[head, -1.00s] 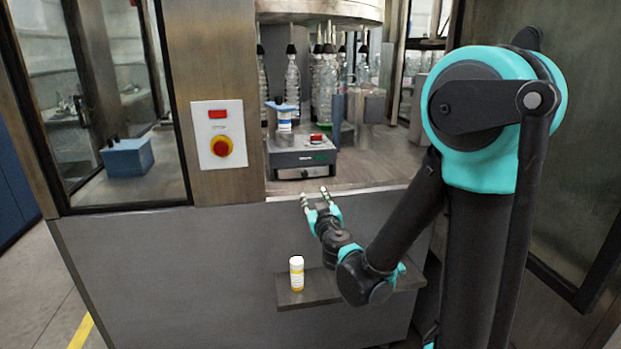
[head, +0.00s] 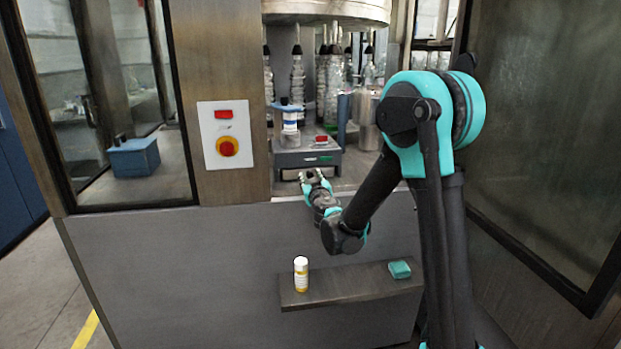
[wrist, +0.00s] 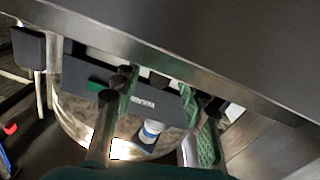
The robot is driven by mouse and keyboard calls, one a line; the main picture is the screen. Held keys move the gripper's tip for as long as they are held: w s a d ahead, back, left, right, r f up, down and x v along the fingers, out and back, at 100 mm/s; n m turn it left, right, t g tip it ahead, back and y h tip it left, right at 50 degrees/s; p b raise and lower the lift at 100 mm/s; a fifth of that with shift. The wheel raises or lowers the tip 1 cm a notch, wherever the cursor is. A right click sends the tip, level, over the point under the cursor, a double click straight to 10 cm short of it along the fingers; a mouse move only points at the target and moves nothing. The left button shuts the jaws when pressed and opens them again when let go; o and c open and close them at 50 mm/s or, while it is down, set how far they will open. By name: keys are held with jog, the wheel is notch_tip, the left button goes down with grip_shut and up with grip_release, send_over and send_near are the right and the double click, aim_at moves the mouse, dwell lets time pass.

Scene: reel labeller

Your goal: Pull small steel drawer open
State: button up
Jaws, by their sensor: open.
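The small steel drawer (head: 287,175) is the pale metal front low in the grey labeller box (head: 300,157). It looks closed, though my gripper covers much of it in the head view. My gripper (head: 311,176) is open, just in front of the drawer at the ledge. In the wrist view my gripper's fingers (wrist: 160,92) spread in front of the box. The drawer's handle is hidden, and I cannot tell whether the fingers touch it.
A white and blue bottle (head: 290,127) stands on the box. Clear bottles (head: 297,82) stand behind. A shelf (head: 350,288) below holds a yellow vial (head: 301,274) and a teal block (head: 399,269). A red stop button (head: 228,146) is on the left post.

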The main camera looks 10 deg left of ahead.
jog(key=shift+w, duration=0.15)
jog(key=shift+c, duration=0.4)
grip_shut()
jog(key=v, duration=1.1)
jog(key=shift+s, duration=0.25)
jog(key=shift+o, duration=0.4)
grip_release()
